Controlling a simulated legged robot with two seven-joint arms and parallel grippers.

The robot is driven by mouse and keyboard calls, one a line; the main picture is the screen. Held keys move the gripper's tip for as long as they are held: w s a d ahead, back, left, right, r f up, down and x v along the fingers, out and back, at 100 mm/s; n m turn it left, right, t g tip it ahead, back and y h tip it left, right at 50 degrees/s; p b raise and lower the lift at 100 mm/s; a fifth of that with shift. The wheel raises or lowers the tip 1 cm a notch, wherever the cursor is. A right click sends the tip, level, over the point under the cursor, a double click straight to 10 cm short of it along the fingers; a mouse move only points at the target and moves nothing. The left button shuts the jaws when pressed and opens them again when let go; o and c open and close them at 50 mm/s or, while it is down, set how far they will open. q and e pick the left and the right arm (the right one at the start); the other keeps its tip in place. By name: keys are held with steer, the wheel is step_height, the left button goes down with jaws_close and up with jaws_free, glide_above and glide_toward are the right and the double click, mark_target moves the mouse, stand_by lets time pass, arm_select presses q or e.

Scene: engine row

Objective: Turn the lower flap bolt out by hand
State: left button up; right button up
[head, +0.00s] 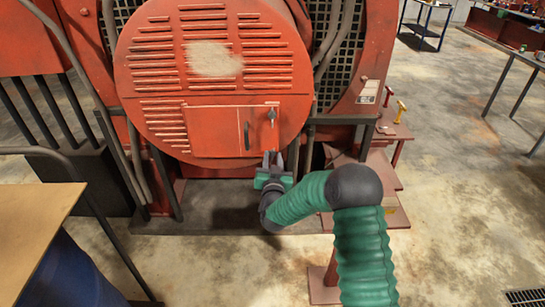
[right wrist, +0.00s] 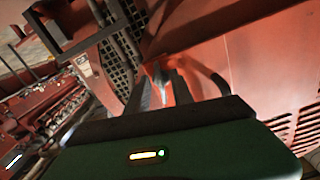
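The engine's round red slotted cover (head: 150,65) fills the middle of the head view. A rectangular red flap (head: 215,130) with a dark curved handle (head: 246,135) is set low in it and looks closed. A bolt with a grey head (head: 271,115) shows at the flap's upper right. My right gripper (head: 272,159) is at the flap's lower right corner, its fingers pointing up with a gap between them. In the right wrist view the fingers (right wrist: 165,88) reach the red housing, and a small pale piece shows between them. The lower bolt is not clearly visible. My left gripper is out of view.
A tan-topped table (head: 35,205) stands at the lower left. A small red stand with yellow- and red-handled tools (head: 401,108) is right of the engine. Pipes (head: 335,40) run beside the cover. The concrete floor (head: 460,190) at right is open.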

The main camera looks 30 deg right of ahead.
steer(key=shift+w+d, duration=0.15)
steer(key=shift+w, duration=0.05)
jaws_close()
steer(key=shift+a+n+b, duration=0.2)
steer(key=shift+n+b, duration=0.25)
steer(key=shift+n, duration=0.75)
jaws_free()
steer(key=shift+d, duration=0.1)
